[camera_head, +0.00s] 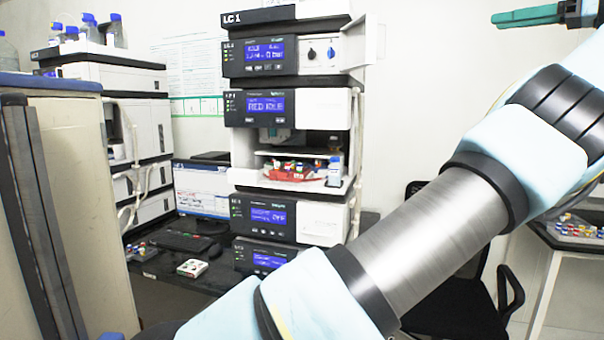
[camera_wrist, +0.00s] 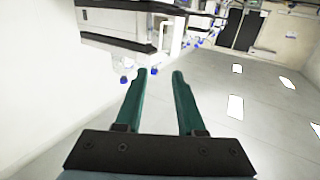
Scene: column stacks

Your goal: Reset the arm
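My arm reaches across the right side of the head view, from the bottom centre up to the upper right. My gripper (camera_head: 530,16) shows at the top right edge of the head view as a green finger on a dark mount, partly cut off by the frame. In the wrist view my gripper (camera_wrist: 159,75) has two green fingers set apart with nothing between them. It is up in free air, touching nothing that I can see.
An instrument stack (camera_head: 290,105) stands mid-view, with a red tray of vials (camera_head: 295,172) in an open bay. A second stack (camera_head: 120,130) and a cabinet (camera_head: 85,190) are left. A black chair (camera_head: 445,305) and a table with vials (camera_head: 580,230) are right.

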